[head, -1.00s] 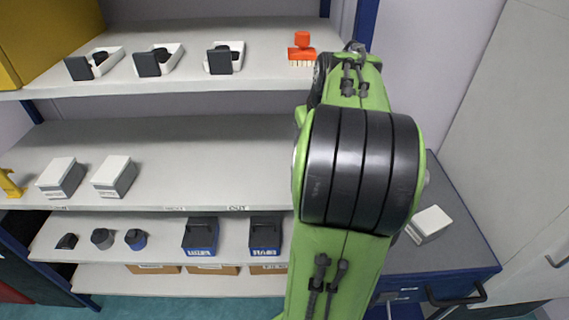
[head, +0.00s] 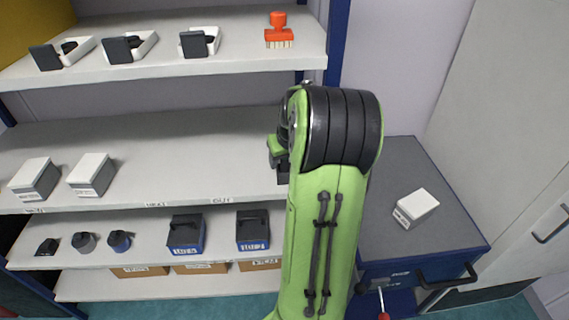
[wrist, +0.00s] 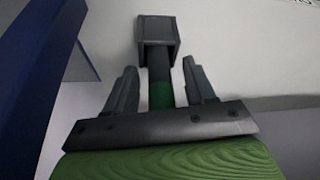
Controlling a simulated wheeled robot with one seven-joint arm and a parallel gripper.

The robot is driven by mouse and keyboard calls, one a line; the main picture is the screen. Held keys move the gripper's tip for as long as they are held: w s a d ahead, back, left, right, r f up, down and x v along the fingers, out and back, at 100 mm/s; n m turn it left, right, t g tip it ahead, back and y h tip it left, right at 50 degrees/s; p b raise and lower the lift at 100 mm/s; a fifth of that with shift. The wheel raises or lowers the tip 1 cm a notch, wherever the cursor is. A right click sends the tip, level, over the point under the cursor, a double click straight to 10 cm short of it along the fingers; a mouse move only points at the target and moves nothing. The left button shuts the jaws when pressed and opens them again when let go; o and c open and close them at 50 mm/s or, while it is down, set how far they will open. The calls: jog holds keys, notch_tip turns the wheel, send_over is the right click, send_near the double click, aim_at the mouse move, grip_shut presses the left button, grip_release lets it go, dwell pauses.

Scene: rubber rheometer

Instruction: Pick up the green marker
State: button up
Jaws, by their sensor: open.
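The green marker (wrist: 160,96) shows in the wrist view as a dark stick with a green band. Its upper end meets a dark square holder (wrist: 158,28), and its lower end is hidden behind my gripper's body. My gripper (wrist: 160,68) is open, with one finger on each side of the marker and a visible gap at both sides. In the head view my arm hides the marker, and my gripper cannot be made out clearly there.
Shelves (head: 130,140) hold white boxes, blue-and-black boxes, small devices and an orange brush (head: 279,32). A blue-sided cabinet (head: 450,235) with a grey top and a white box (head: 416,208) stands right of my arm. A blue post (wrist: 45,70) rises left in the wrist view.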

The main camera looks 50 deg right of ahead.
grip_shut()
jog(key=shift+r, duration=0.15)
